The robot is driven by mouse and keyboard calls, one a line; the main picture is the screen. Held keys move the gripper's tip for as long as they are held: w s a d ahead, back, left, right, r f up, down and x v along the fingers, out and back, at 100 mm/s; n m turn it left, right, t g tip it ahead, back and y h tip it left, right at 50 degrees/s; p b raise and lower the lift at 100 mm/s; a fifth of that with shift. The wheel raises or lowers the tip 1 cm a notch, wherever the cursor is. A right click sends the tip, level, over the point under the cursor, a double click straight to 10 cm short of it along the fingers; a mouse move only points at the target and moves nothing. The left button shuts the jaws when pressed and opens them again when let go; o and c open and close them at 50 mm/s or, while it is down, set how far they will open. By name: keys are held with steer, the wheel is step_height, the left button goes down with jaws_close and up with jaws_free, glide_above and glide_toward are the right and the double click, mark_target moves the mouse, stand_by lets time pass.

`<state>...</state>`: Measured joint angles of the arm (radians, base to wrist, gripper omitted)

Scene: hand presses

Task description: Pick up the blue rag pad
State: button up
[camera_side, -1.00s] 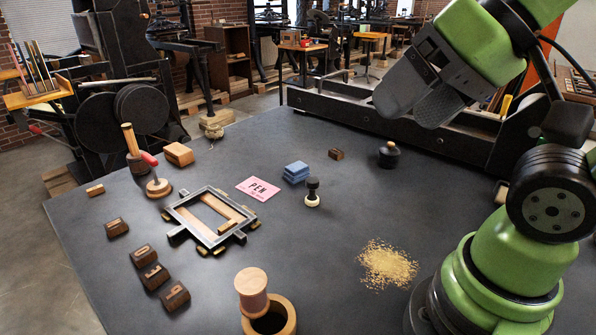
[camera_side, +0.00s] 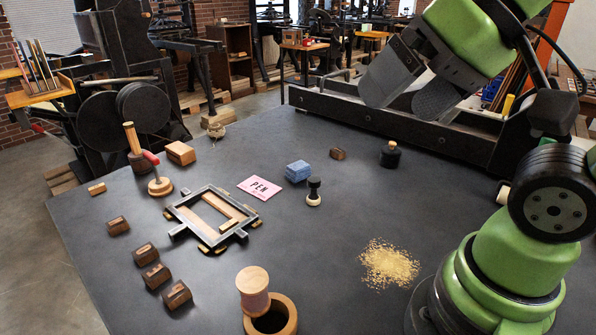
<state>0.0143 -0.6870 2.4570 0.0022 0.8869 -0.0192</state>
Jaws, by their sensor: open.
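My gripper (camera_side: 405,95) hangs in the upper right, well above the table and apart from the pad. Its two broad grey fingers are spread with nothing between them.
A black-handled stamp (camera_side: 314,190) stands just beside the pad, and a pink card (camera_side: 260,187) lies to its left. A small wooden block (camera_side: 337,153) and a dark bottle (camera_side: 390,154) stand to its right. A metal frame (camera_side: 212,216) and sawdust-like pile (camera_side: 389,264) lie nearer.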

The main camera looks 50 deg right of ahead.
steer(key=w+d+h, duration=0.1)
steer(key=w+d, duration=0.2)
steer(key=w, duration=0.6)
steer(key=n+g+h, duration=0.2)
steer(key=g, duration=0.1)
glide_above(303, 168)
steer(key=s, duration=0.2)
steer(key=f, duration=2.5)
steer(key=shift+w+f, duration=0.1)
steer(key=shift+w, duration=0.15)
steer(key=shift+a+x, duration=0.15)
steer(key=shift+x, duration=1.35)
steer(key=shift+a+x, duration=0.1)
steer(key=shift+x, duration=1.4)
steer(key=shift+s, duration=0.1)
steer(key=c, duration=1)
